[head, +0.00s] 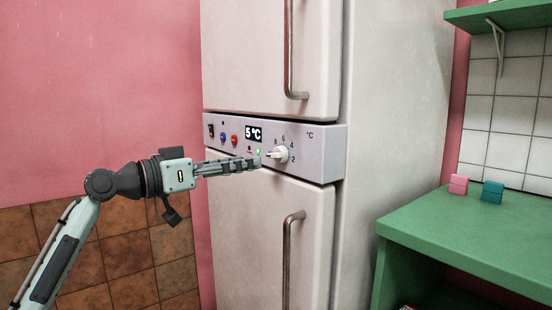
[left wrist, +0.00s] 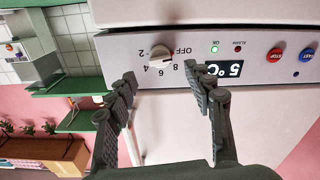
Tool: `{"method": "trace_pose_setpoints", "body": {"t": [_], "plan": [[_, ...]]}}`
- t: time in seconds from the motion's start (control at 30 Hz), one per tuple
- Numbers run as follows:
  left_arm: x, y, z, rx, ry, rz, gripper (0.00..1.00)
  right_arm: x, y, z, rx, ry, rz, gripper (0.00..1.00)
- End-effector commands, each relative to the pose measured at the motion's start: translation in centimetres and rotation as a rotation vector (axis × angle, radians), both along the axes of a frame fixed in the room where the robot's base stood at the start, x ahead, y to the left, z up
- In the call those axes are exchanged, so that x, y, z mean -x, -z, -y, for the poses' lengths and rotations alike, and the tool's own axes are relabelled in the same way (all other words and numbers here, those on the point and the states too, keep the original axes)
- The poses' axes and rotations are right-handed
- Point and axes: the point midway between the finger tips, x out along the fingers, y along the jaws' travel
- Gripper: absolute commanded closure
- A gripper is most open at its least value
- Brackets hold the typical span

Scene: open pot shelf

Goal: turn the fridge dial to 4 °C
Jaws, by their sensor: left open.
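The white fridge dial (head: 277,154) sits on the grey control panel between the two fridge doors, with 8, 6, 4 and 2 marked around it. It also shows, upside down, in the left wrist view (left wrist: 160,57), with OFF beside it; its exact pointing is hard to read. The display (head: 254,134) reads 5 °C, also in the wrist view (left wrist: 224,70). My left gripper (head: 257,161) reaches in from the left, just short of the dial. In the wrist view its fingers (left wrist: 163,80) are spread apart and empty, with the dial ahead between them. My right gripper is not visible.
A green OK lamp (left wrist: 214,49) is lit on the panel, near red (left wrist: 277,55) and blue (left wrist: 307,54) buttons. Door handles stick out above (head: 290,60) and below (head: 287,260) the panel. A green counter (head: 450,225) with pink and teal blocks stands right.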

Motion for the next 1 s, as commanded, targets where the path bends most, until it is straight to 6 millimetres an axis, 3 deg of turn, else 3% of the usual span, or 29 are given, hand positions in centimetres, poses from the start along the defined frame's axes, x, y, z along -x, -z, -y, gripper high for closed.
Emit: {"method": "trace_pose_setpoints", "body": {"t": [0.4,0.8,1.0], "plan": [[-3.6,-0.1,5.1,0.001,0.002,-0.001,0.48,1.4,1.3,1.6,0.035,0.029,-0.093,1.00],[-4.1,0.0,5.8,0.000,0.001,0.000,0.48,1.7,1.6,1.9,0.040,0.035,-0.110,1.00],[-4.1,0.0,5.8,0.000,0.001,0.000,0.73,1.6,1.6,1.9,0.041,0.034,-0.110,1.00]]}}
